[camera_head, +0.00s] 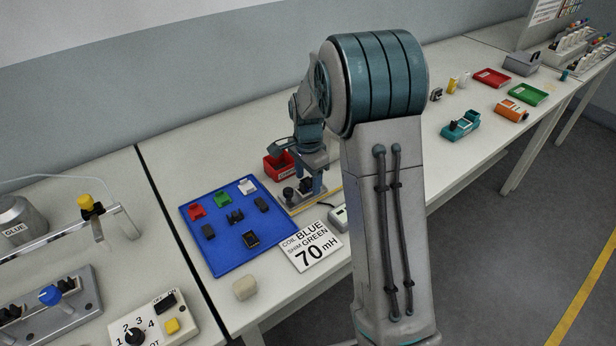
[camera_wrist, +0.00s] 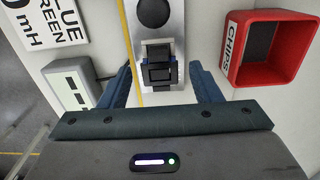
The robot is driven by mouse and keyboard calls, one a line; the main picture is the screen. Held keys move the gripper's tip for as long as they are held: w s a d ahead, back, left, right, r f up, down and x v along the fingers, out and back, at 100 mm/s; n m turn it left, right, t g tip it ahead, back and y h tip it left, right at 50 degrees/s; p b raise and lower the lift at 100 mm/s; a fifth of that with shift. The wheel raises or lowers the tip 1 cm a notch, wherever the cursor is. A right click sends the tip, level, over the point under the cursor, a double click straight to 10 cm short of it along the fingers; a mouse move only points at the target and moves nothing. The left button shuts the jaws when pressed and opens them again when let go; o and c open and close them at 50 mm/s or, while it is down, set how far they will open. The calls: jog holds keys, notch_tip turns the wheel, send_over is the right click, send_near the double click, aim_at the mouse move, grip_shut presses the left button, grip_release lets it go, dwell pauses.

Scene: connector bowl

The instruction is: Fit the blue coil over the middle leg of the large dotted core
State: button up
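My gripper (camera_wrist: 161,82) is open, its two fingers apart on either side of a dark core (camera_wrist: 161,74), with a gap on each side. The core sits upright in a grey fixture (camera_wrist: 171,20). Dark blue bands show at the core's far and near edges; I cannot tell whether they are the blue coil. In the head view my gripper (camera_head: 306,184) is low over the fixture (camera_head: 291,209). No separate blue coil stands out on the blue mat (camera_head: 215,262). Dots on the cores are too small to see.
The mat holds a red coil (camera_head: 197,211), a green piece (camera_head: 222,198), a white piece (camera_head: 247,186) and several dark cores. A red chips bin (camera_wrist: 234,54) stands close right of my gripper. A meter (camera_wrist: 69,84) and a card (camera_head: 311,246) reading blue, green, 70 mH lie nearby.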

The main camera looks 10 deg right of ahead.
notch_tip(320, 180, up, 14)
jog(key=f, duration=0.1)
jog(key=s+f+n+t, duration=0.1)
jog(key=s+n+t, duration=0.2)
jog(key=s+n, duration=1)
jog(key=s, duration=1.2)
jog(key=shift+s+n, duration=0.3)
jog(key=shift+s, duration=0.05)
